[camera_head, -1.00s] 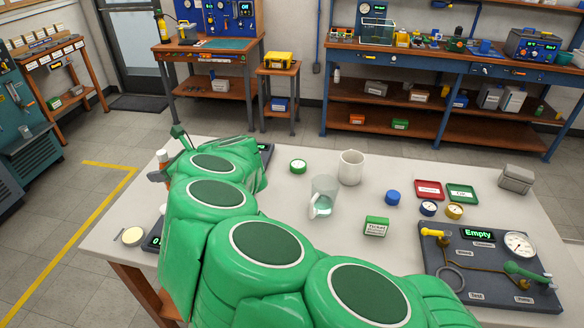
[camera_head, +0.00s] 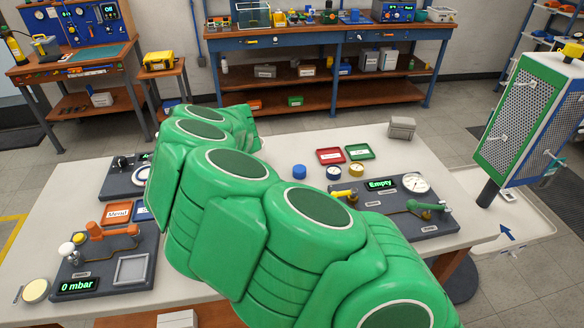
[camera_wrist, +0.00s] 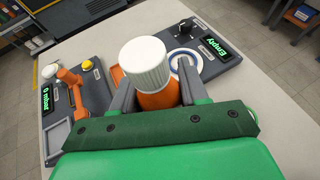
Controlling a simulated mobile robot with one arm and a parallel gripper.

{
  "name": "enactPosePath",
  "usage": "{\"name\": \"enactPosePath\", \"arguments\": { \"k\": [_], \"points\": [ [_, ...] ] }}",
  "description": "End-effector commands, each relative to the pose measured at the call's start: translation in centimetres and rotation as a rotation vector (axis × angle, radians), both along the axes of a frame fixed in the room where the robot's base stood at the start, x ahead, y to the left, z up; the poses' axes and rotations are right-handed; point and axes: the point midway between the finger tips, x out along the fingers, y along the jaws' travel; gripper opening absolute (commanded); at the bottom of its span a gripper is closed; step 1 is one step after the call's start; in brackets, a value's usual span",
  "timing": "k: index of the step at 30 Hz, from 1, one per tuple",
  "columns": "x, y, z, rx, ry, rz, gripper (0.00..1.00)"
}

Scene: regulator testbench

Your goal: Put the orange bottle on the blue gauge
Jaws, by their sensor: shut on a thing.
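The orange bottle (camera_wrist: 158,98) with a white ribbed cap (camera_wrist: 146,64) is between my gripper's fingers (camera_wrist: 158,95) in the wrist view, and the gripper is shut on it. The bottle's lower part is hidden by the gripper. The gripper and bottle are hidden behind my green arm in the head view. A small gauge with a blue rim (camera_head: 341,170) lies on the table in the head view, between a blue cap (camera_head: 299,171) and a yellow gauge (camera_head: 357,170). It is well away from the devices seen near my gripper.
A panel reading "0 mbar" (camera_head: 78,286) with an orange handle stands at the table's left. Another panel with a black knob (camera_head: 123,161) is behind it. Red (camera_head: 330,156) and green (camera_head: 359,152) trays and an "Empty" panel (camera_head: 381,184) are on the right. My arm hides the table's middle.

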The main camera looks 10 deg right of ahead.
Motion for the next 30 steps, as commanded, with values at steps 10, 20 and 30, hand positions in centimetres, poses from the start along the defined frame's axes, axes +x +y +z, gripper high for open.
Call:
{"name": "enactPosePath", "arguments": {
  "k": [10,20,30],
  "points": [
    [4.0,-12.6,-0.3,-0.001,0.000,-0.137,0.10],
    [5.3,-24.5,-0.6,0.003,0.003,-0.262,0.10],
    [4.5,-36.4,-1.0,0.010,0.006,-0.392,0.10]
  ]
}}
